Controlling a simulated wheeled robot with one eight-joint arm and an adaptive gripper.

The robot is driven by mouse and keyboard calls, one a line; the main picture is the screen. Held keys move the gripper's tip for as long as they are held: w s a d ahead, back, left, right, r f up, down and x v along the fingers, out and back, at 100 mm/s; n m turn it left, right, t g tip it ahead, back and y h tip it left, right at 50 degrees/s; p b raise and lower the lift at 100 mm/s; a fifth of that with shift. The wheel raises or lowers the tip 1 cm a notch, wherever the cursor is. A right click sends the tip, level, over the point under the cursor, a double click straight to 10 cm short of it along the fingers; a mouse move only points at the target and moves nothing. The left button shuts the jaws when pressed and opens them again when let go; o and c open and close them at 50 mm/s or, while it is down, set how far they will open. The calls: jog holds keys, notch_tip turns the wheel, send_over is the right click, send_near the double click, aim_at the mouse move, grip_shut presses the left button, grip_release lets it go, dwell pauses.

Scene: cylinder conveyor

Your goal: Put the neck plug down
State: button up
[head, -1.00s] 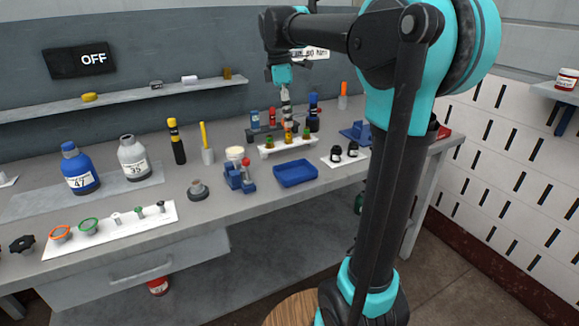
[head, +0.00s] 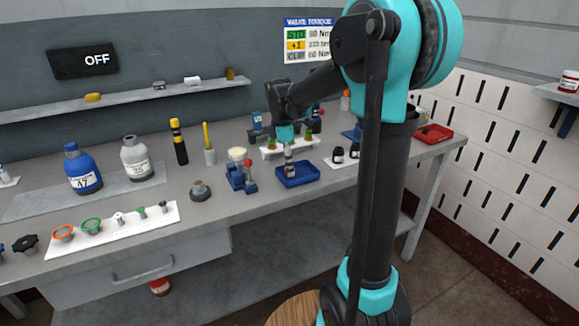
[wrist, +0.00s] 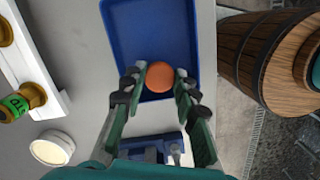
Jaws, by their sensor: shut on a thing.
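My gripper (head: 289,158) points down over the blue tray (head: 311,178) on the bench. In the wrist view its two fingers (wrist: 158,90) close around a piece with a round orange end, which I take to be the neck plug (wrist: 160,75). In the head view the held piece (head: 290,171) is small, and its lower end overlaps the tray; I cannot tell whether it touches the tray floor. The wrist view shows the tray's blue floor (wrist: 150,30) bare around it.
A white rack (head: 268,155) with several brass and green pieces stands behind the tray. A red tray (head: 434,134) lies at the bench's right end.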

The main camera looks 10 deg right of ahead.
jog(key=shift+f, duration=0.2)
jog(key=o, duration=0.3)
jog(key=shift+f, duration=0.1)
jog(key=o, duration=0.5)
jog(key=shift+c, duration=0.2)
notch_tip(320, 180, up, 12)
jog(key=a, duration=0.2)
jog(key=s+d+f+m, duration=0.2)
jog(key=s+f+m, duration=0.1)
jog(key=f, duration=0.1)
jog(key=s+d+f+m+t, duration=0.1)
jog(key=s+d+f+m, duration=0.1)
jog(key=s+f+m, duration=0.1)
jog(key=s+d+f+m+t+y, duration=0.1)
jog(key=s+d+f+m, duration=0.1)
jog(key=f, duration=0.5)
jog(key=shift+s+f+m, duration=0.1)
jog(key=shift+s+m, duration=0.7)
jog(key=shift+s, duration=0.5)
jog(key=s+d+f+m+t, duration=0.2)
jog(key=s+f+m, duration=0.5)
jog(key=s+f, duration=0.3)
jog(key=shift+s+m, duration=0.3)
jog(key=shift+s, duration=0.15)
